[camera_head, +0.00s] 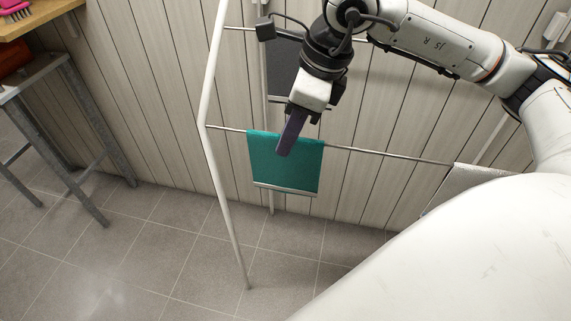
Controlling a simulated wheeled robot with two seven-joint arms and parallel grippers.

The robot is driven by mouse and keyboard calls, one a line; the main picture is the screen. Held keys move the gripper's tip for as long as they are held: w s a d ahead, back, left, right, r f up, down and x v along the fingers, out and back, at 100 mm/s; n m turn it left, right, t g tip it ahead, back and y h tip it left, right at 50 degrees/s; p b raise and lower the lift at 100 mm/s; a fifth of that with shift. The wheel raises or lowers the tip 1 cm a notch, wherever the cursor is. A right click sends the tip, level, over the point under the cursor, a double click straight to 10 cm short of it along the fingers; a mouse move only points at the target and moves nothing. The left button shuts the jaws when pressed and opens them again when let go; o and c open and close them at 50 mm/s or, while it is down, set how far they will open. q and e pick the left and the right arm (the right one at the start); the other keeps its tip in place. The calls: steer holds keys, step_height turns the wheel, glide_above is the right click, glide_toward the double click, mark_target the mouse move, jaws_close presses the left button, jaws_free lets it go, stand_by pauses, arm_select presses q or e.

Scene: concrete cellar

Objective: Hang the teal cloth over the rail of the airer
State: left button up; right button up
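The teal cloth (265,168) hangs over the front rail (385,153) of the airer, near the airer's left post (222,190). Its lower edge shows a pale grey strip. My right gripper (286,152) points down in front of the cloth and overlaps its upper middle. Only one dark finger face shows, so I cannot tell whether the fingers are apart or touch the cloth. My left gripper is not in view.
A dark grey cloth (282,75) hangs on a rail behind, and a whitish cloth (465,183) hangs at the right of the front rail. A wooden table (38,14) with a pink brush (15,10) and a metal-legged stool (75,95) stand at left. Tiled floor at lower left is clear.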

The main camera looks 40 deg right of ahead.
jaws_close()
steer(key=shift+r, duration=0.1)
steer(key=shift+a+r+p, duration=0.1)
steer(key=shift+r+p, duration=1.2)
steer(key=shift+r, duration=0.5)
steer(key=shift+r, duration=0.1)
steer(key=shift+r+p, duration=1.25)
steer(key=shift+r, duration=0.55)
steer(key=shift+s+a, duration=0.1)
steer(key=shift+s, duration=0.05)
steer(key=shift+s+a, duration=0.85)
steer(key=shift+a, duration=0.2)
